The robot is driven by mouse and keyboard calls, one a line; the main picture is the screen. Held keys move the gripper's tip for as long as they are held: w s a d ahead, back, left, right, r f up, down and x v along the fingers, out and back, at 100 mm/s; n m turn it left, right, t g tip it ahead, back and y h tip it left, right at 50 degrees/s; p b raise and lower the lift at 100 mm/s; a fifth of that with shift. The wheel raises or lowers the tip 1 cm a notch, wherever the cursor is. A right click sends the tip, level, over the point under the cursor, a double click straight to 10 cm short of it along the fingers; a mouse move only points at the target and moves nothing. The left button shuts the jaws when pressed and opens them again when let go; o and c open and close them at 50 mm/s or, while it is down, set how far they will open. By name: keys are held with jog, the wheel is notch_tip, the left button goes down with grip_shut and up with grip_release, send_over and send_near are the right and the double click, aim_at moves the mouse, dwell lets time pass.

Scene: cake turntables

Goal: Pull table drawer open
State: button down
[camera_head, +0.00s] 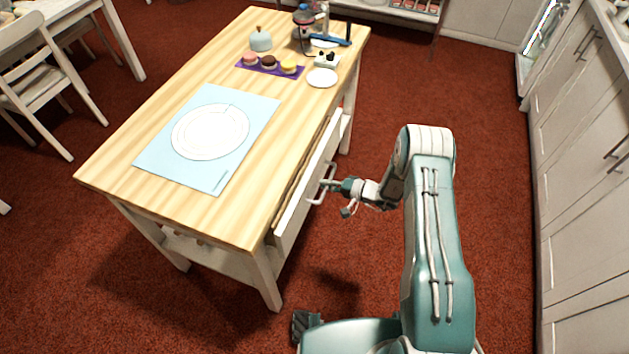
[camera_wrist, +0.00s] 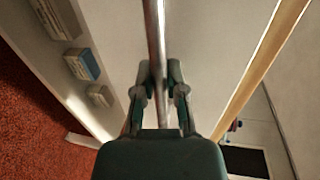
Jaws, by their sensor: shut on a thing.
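The wooden table (camera_head: 150,185) has a white drawer (camera_head: 300,195) on its right side. The drawer front stands out a little from the table edge, so it is partly open. A metal bar handle (camera_head: 323,184) is on the drawer front. My gripper (camera_head: 335,184) is at the handle. In the wrist view the handle bar (camera_wrist: 155,45) runs between the two fingers of my gripper (camera_wrist: 161,80), which are shut on it. The drawer's inside is hidden in the head view. Several small box-like things (camera_wrist: 82,64) show at the left in the wrist view.
Red carpet (camera_head: 490,150) lies free between the table and the white cabinets (camera_head: 575,170) at right.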

jog(key=f+v, duration=0.3)
jog(key=v, duration=1.1)
jog(key=d+f+v, duration=0.1)
jog(key=f+v, duration=0.2)
jog(key=v, duration=1.2)
jog(key=shift+s+d+f, duration=0.25)
jog(key=shift+s, duration=0.05)
jog(key=c, duration=0.7)
grip_release()
jog(key=shift+w, duration=0.1)
jog(key=shift+d+r, duration=0.1)
jog(key=v, duration=1.2)
jog(key=shift+w, duration=0.1)
